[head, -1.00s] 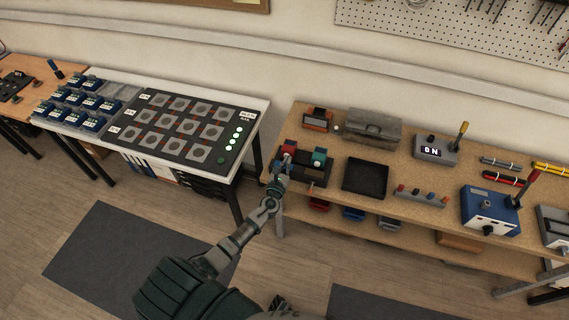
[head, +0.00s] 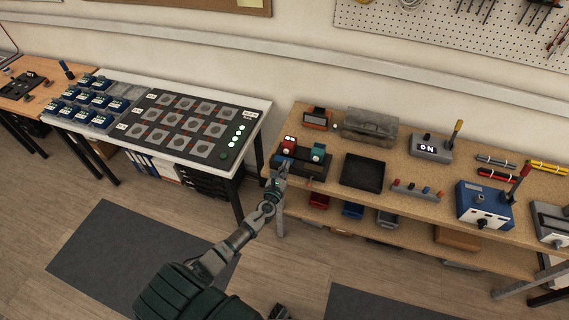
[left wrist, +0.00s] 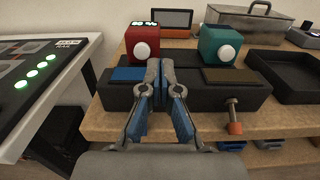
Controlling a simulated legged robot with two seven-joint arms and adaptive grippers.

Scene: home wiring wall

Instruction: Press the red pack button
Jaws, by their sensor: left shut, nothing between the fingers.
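The red pack (head: 289,142) sits at the left of a dark holder (head: 300,162) on the wooden bench; it also shows in the left wrist view (left wrist: 142,38) with a round white button (left wrist: 142,50) on its front face. A teal pack (head: 318,152) with a similar white button stands to its right, also in the left wrist view (left wrist: 221,42). My left gripper (head: 283,168) is shut and empty. In the left wrist view its fingertips (left wrist: 154,64) are just in front of and slightly right of the red pack's button; I cannot tell whether they touch.
A black tray (head: 363,173) lies right of the holder, with a grey lidded box (head: 371,125) behind. A small screen device (head: 316,119) stands behind the packs. An orange-tipped bolt (left wrist: 234,126) sticks out of the holder's front. A white table (head: 262,108) stands left across a gap.

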